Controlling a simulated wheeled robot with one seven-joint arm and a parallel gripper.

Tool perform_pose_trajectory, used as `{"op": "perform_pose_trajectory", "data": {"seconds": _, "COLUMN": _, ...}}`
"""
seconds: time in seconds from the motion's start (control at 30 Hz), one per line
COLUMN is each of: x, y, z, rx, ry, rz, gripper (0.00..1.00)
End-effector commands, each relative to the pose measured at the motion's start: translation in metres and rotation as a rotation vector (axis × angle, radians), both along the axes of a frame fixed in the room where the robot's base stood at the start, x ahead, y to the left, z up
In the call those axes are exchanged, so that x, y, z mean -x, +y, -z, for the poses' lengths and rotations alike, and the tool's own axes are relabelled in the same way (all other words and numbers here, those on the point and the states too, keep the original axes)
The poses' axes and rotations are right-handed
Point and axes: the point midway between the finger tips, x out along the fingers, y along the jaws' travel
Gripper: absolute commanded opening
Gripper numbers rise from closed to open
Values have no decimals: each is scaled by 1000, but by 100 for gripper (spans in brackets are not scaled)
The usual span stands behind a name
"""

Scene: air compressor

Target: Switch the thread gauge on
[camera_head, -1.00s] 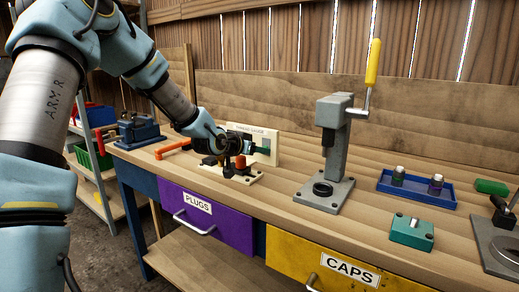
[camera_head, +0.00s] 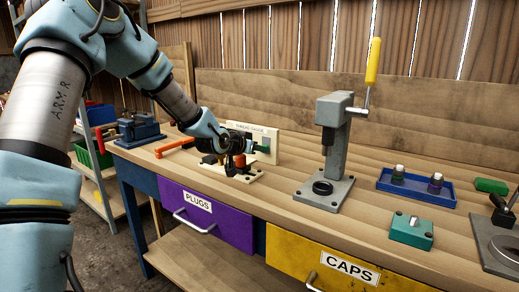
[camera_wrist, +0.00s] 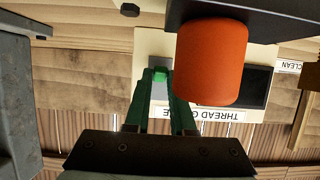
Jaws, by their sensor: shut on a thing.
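The thread gauge (camera_head: 272,134) is a cream upright panel behind a fixture on the bench. In the wrist view the gauge (camera_wrist: 150,45) appears upside down, with a dark screen (camera_wrist: 255,87), a partly hidden label and a small green switch (camera_wrist: 160,74) on a grey plate. My gripper (camera_head: 258,148) reaches the panel's front from the left. In the wrist view its green fingers (camera_wrist: 163,88) converge at the switch and are shut on it. The fingers hide part of the switch, so its exact position is unclear.
An orange cylinder (camera_wrist: 211,62) stands close beside my fingers in the wrist view. A grey lever press (camera_head: 336,150) stands right of the gauge. Farther right are a blue tray (camera_head: 415,190) and a teal box (camera_head: 411,232). A blue vise (camera_head: 138,128) is at left.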

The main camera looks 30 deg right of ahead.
Motion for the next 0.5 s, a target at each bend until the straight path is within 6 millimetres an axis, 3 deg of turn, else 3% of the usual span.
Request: {"op": "perform_pose_trajectory", "data": {"seconds": 0.5, "x": 1, "y": -1, "z": -6, "rx": -35, "ry": 19, "rz": 1, "gripper": 0}}
